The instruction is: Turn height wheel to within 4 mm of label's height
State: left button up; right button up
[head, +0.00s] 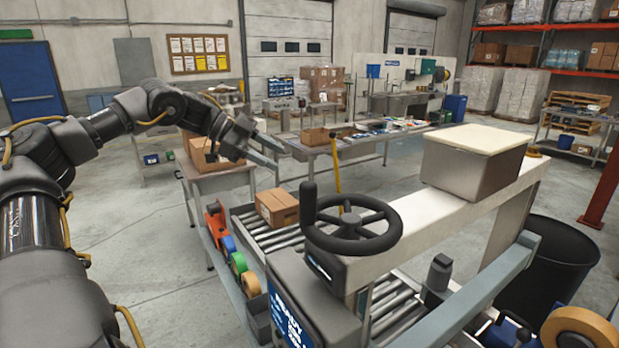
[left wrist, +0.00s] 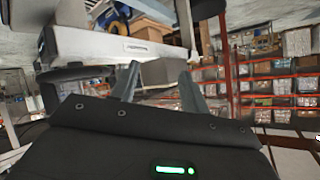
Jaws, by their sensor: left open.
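The black height wheel (head: 352,222) lies flat on top of the light machine beam in the head view, with an upright knob at its left rim. A brown cardboard box (head: 277,207) sits on the rollers behind and left of the wheel. I cannot make out a label or its height on it. My left gripper (head: 268,153) is open and empty, beyond and left of the wheel, apart from it. Its two fingers also show in the left wrist view (left wrist: 160,88), with nothing between them. My right gripper is out of view.
A metal unit with a pale top (head: 475,160) stands on the beam at right. A yellow upright rod (head: 336,165) rises behind the wheel. Tape rolls (head: 238,263) line the machine's left side. A black bin (head: 548,270) stands at right. The floor at left is partly clear.

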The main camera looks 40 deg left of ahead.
pick_arm(q)
jog(key=s+d+r+m+g+y+p, duration=0.15)
jog(key=s+d+r+g, duration=0.35)
jog(key=d+r, duration=0.5)
jog(key=g+y, duration=0.2)
jog(key=y, duration=0.1)
send_near(306, 182)
notch_tip(306, 182, down, 2)
jog(key=p+x, duration=0.1)
jog(key=x, duration=0.2)
jog(key=p+x, duration=0.1)
jog(key=x, duration=0.2)
jog(key=p+x, duration=0.1)
jog(key=x, duration=0.2)
jog(key=shift+d+r, duration=0.2)
jog(key=shift+d, duration=0.15)
jog(key=shift+x, duration=0.75)
jog(key=shift+d, duration=0.1)
jog(key=shift+c, duration=0.5)
jog(key=shift+w, duration=0.1)
grip_shut()
